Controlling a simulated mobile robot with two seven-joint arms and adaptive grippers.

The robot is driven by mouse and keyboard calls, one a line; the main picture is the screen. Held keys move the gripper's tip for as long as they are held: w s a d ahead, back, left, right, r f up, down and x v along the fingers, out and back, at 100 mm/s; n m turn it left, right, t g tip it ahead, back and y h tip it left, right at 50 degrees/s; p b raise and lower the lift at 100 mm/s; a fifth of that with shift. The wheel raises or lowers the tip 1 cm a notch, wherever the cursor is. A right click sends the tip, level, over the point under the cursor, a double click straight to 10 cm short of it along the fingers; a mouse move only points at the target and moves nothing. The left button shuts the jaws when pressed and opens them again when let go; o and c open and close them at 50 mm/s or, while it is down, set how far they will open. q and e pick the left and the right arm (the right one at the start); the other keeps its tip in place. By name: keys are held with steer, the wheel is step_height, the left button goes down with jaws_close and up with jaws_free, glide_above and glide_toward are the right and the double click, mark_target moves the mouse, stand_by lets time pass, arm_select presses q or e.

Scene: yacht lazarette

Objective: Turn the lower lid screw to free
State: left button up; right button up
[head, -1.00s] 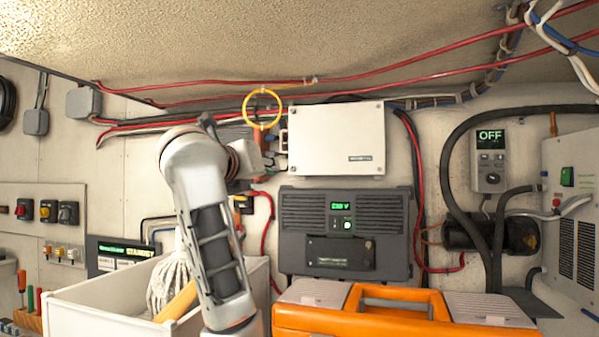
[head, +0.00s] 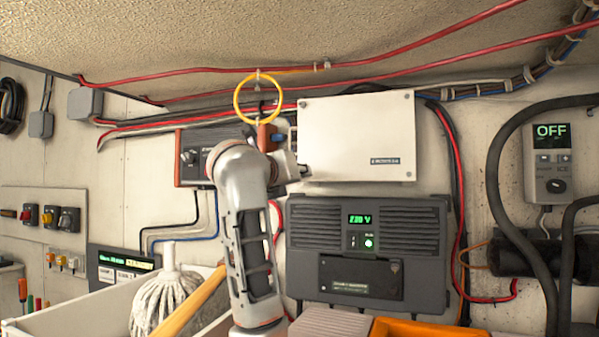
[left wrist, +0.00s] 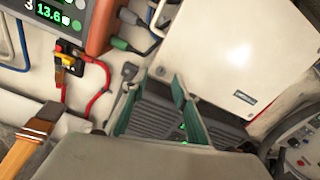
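A white box with a flat lid (head: 356,140) is fixed to the wall; in the left wrist view the lid (left wrist: 235,55) is at the upper right, tilted. Small dark screws show at the lid's corners; the lower left screw (head: 306,172) is close to my left gripper (head: 298,168). In the left wrist view a corner screw (left wrist: 160,71) lies just beyond the fingers. My left gripper (left wrist: 160,108) has its two green fingers spread, with nothing seen between them. Whether a fingertip touches the box cannot be told. My right gripper is in neither view.
A dark grey unit reading 230 V (head: 368,245) is below the box. A yellow ring (head: 258,98) hangs at the box's upper left. A red cable (head: 459,225) runs down on the right. A white bin (head: 60,322) with a mop (head: 165,300) and an orange case (head: 420,328) stand below.

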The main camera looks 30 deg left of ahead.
arm_select(q)
steer(key=x, duration=0.3)
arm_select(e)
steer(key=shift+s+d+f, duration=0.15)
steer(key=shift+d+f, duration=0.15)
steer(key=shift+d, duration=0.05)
arm_select(q)
steer(key=shift+s, duration=0.1)
jaws_close()
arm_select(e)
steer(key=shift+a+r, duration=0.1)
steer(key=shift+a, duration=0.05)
